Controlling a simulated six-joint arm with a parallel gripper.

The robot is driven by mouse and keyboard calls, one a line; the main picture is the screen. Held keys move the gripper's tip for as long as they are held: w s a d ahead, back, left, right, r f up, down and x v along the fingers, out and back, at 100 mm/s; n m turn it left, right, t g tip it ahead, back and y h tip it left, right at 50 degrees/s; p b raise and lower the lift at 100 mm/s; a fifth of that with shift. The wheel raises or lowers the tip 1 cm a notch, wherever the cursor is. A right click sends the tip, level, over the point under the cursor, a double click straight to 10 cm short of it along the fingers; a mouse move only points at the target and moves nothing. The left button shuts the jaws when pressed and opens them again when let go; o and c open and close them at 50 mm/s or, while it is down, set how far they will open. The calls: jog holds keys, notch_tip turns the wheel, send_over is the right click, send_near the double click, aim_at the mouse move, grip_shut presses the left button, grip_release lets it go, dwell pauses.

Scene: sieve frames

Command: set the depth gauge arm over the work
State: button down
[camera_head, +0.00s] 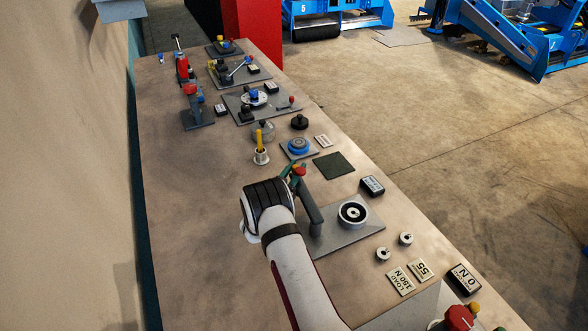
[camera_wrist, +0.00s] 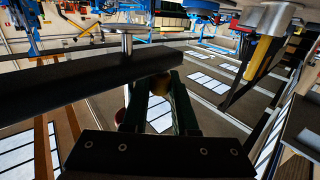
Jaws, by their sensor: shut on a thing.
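The depth gauge arm (camera_head: 312,207) is a dark grey bar at the left edge of a grey base plate (camera_head: 338,240). The work, a pale ring with a dark centre (camera_head: 353,212), sits on that plate to the right of the bar. In the wrist view the dark bar (camera_wrist: 60,85) crosses in front of the fingers, with a metal rod (camera_wrist: 127,42) on it. My gripper (camera_head: 297,170) is at the bar's far end, shut on a small knob there, red in the head view. Its green fingers (camera_wrist: 160,105) flank a yellowish round part (camera_wrist: 160,84); the exact contact is partly hidden.
Two small metal rings (camera_head: 394,246) and label plates (camera_head: 410,278) lie nearer. The bench's left side is clear.

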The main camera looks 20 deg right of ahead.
aim_at(305, 192)
jog(key=shift+s+d+m+g+h, duration=0.1)
jog(key=shift+d+m+g+h, duration=0.4)
jog(key=shift+d+g, duration=0.25)
jog(key=s+d+m+g+h, duration=0.3)
jog(key=s+d+m+g, duration=0.2)
jog(key=d+m+g, duration=0.2)
jog(key=shift+s+d+m+g, duration=0.35)
jog(key=shift+d+g, duration=0.8)
jog(key=shift+g, duration=1.1)
jog(key=shift+w, duration=0.1)
jog(key=c, duration=0.7)
grip_release()
jog(key=a, duration=0.7)
jog(key=shift+w+a, duration=0.25)
jog(key=shift+w, duration=0.1)
